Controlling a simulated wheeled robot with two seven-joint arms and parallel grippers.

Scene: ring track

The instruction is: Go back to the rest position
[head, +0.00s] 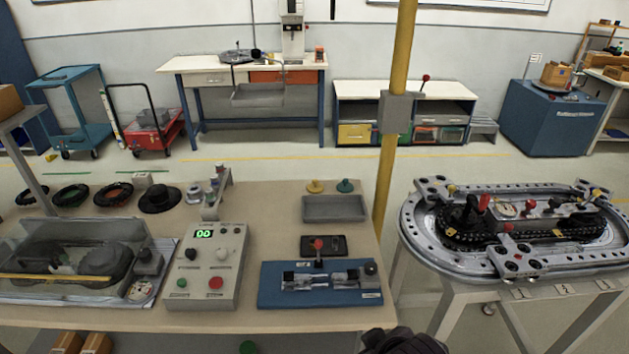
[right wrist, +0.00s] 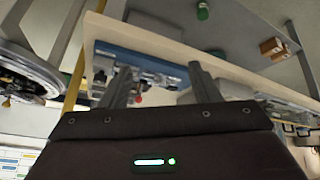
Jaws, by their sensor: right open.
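My right gripper (right wrist: 160,70) is open in the right wrist view, its two grey fingers apart with nothing between them. The blue fixture plate (right wrist: 140,58) and the table edge show beyond the fingers, in a picture that looks turned over. In the head view, a dark part of my right arm shows at the bottom edge, right of centre, in front of the table's front edge. My left gripper is not in view.
The workbench (head: 280,210) carries a clear-covered case (head: 80,262), a control box (head: 207,262) reading 00, a blue fixture plate (head: 320,284) and a grey tray (head: 335,208).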

